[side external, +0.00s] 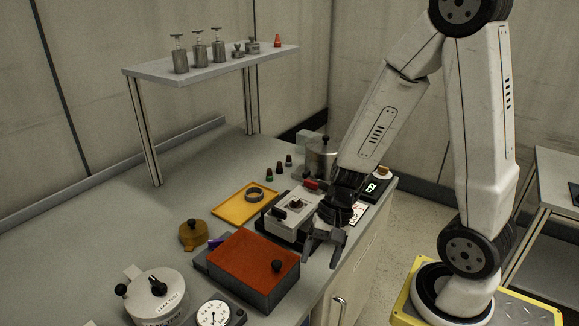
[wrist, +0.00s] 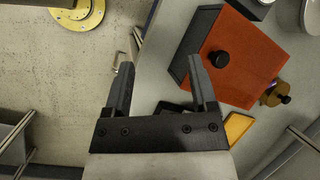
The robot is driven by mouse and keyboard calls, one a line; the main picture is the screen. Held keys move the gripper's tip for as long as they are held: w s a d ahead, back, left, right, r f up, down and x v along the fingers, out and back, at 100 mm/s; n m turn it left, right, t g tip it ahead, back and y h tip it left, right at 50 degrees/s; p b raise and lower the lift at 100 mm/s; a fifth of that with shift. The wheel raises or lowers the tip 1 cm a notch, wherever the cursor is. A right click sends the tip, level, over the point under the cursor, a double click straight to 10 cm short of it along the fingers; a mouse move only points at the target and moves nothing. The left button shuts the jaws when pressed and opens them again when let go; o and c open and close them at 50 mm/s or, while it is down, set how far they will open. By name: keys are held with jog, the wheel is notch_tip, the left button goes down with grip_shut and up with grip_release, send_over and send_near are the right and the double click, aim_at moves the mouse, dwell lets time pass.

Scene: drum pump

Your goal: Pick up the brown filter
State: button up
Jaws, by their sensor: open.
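The brown filter (side external: 191,239), which looks like a short ochre-brown round piece with a dark knob on top, stands on the bench left of the red-topped box. In the wrist view a brown round piece with a dark knob (wrist: 270,99), which looks like the same thing, shows past the box's right corner. My gripper (side external: 323,259) points down near the bench's front edge, on the other side of the box from the filter. In the wrist view my gripper (wrist: 160,66) has its fingers apart with nothing between them.
The red-topped box (side external: 258,262) with a black knob lies between my gripper and the filter. A yellow tray (side external: 229,207) holding a ring is behind it. A white lidded pot (side external: 155,300) and a dial gauge (side external: 213,314) stand in front. A grey-white device (side external: 293,213) is beside my wrist.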

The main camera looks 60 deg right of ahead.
jog(key=m+y, duration=0.1)
jog(key=m, duration=0.2)
jog(key=m+t+h, duration=0.6)
jog(key=m+t, duration=0.7)
jog(key=m, duration=0.9)
send_near(298, 200)
jog(key=shift+w+f, duration=0.3)
jog(key=shift+w, duration=0.2)
jog(key=shift+x, duration=1.35)
jog(key=shift+x, duration=2.6)
